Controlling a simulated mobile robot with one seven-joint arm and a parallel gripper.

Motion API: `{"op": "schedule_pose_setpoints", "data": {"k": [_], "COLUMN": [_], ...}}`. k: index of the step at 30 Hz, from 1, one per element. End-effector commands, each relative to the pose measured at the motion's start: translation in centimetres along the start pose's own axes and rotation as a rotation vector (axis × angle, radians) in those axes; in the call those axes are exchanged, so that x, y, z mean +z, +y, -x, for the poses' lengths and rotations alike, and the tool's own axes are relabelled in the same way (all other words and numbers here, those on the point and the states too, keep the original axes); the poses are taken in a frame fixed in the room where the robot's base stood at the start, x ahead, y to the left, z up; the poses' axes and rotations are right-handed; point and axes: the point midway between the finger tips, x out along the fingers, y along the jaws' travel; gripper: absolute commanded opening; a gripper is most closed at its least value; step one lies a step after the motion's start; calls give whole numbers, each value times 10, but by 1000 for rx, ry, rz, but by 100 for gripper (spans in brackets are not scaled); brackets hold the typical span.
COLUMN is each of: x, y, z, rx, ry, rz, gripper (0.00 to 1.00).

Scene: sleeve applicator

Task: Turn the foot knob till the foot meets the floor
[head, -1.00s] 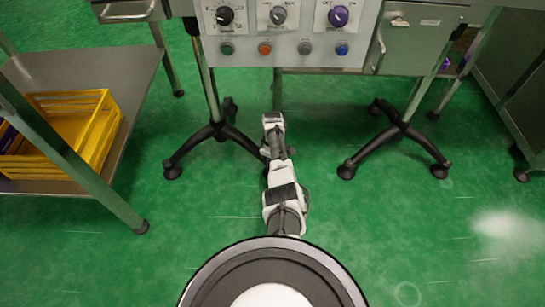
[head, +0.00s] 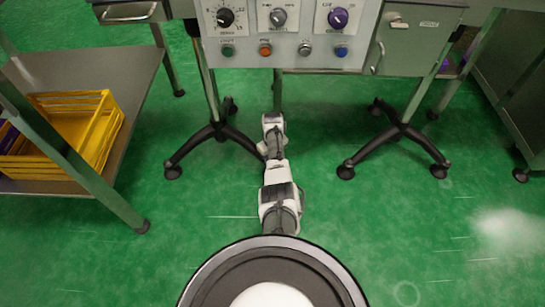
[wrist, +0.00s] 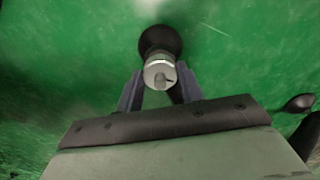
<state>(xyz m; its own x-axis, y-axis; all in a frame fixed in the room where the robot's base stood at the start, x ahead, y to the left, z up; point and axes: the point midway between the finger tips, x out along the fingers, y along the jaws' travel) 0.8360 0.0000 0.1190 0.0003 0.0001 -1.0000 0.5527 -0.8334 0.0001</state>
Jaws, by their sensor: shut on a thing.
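In the wrist view, a small silver foot knob (wrist: 159,74) with a raised bar on its face sits between the dark fingers of my gripper (wrist: 160,81). The gripper is shut on the knob. Just beyond it is the round black foot (wrist: 161,39), over the green floor. I cannot tell from this angle whether the foot touches the floor. In the head view my arm reaches forward and low beneath the control panel. The gripper and the knob are hidden there.
The control panel (head: 283,52) with knobs and coloured buttons hangs above the arm. Black-legged stands (head: 216,133) (head: 400,133) rise on both sides. A metal shelf (head: 135,75) with a yellow crate (head: 100,125) is at left. Floor at front right is clear.

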Motion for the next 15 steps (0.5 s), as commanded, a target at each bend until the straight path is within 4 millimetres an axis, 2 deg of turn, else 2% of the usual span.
{"op": "schedule_pose_setpoints", "data": {"k": [14,15], "x": [0,0], "y": [0,0], "z": [0,0], "rx": [-1,-1], "ry": [0,0], "rz": [-18,-18], "gripper": [15,41]}}
